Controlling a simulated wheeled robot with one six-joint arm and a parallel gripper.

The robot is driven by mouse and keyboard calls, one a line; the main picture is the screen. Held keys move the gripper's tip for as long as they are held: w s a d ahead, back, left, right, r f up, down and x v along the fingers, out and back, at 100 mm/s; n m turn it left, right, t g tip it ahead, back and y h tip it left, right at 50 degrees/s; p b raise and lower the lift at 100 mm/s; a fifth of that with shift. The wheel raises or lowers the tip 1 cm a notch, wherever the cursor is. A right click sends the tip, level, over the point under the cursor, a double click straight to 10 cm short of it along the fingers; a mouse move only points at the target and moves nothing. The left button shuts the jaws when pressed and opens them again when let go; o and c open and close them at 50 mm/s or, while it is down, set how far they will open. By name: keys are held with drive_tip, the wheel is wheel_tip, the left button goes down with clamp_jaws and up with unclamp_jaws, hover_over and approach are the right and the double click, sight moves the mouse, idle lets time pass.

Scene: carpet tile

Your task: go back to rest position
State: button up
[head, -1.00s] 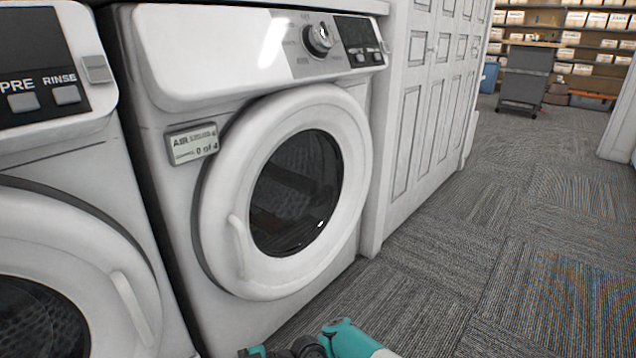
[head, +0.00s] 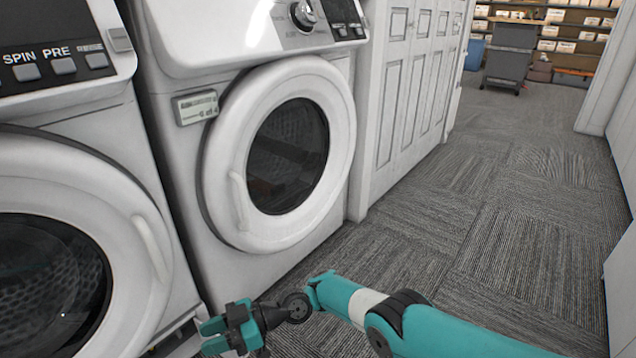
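My arm, teal with white and black parts, reaches in from the lower right of the head view. My gripper (head: 222,332) is at the bottom, low in front of the two washing machines. Its fingers point left and are small and partly cut by the angle, so whether they are open or shut does not show. I see nothing held in it. The middle machine (head: 180,150) has its round door (head: 222,190) closed. The left machine (head: 95,130) stands close to the gripper, and its round door (head: 120,215) also looks closed.
White panelled cabinet doors (head: 410,90) run back to the right of the machines. Grey carpet tile (head: 480,200) lies open through the middle and right. A grey cart (head: 508,60) and shelves of boxes stand at the far end. A white wall (head: 622,120) edges the right side.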

drive_tip(key=w+r+m+t+h, duration=0.1)
drive_tip(key=w+r+m+t, duration=0.1)
drive_tip(key=w+r, duration=0.5)
drive_tip(key=w+d+r+m+t+h, duration=0.1)
drive_tip(key=d+r+m, duration=0.1)
drive_tip(key=d+r, duration=0.35)
drive_tip(key=d+r+m+t+h+p, duration=0.1)
drive_tip(key=d+r+h, duration=0.1)
drive_tip(key=r, duration=0.7)
drive_tip(key=w+d+r+m+t+h, duration=0.1)
drive_tip(key=d+r+m, duration=0.15)
drive_tip(key=r, duration=0.45)
drive_tip(key=s+d+r+m+t+h+p, duration=0.1)
drive_tip(key=s+d+r+m+h, duration=0.2)
drive_tip(key=s+d, duration=0.6)
drive_tip(key=s+d+r+m+t+h, duration=0.1)
drive_tip(key=s+d+r+m+h, duration=0.1)
drive_tip(key=s+d+r, duration=0.65)
drive_tip(key=s+d+f+m+h, duration=0.1)
drive_tip(key=s+d+f+m, duration=0.3)
drive_tip(key=s+d, duration=0.45)
wheel_tip(320, 180, up, 38)
drive_tip(key=n+p, duration=0.1)
drive_tip(key=p, duration=3.7)
drive_tip(key=shift+w+f+p, duration=0.25)
drive_tip(key=shift+w+p, duration=0.05)
drive_tip(key=shift+w, duration=0.1)
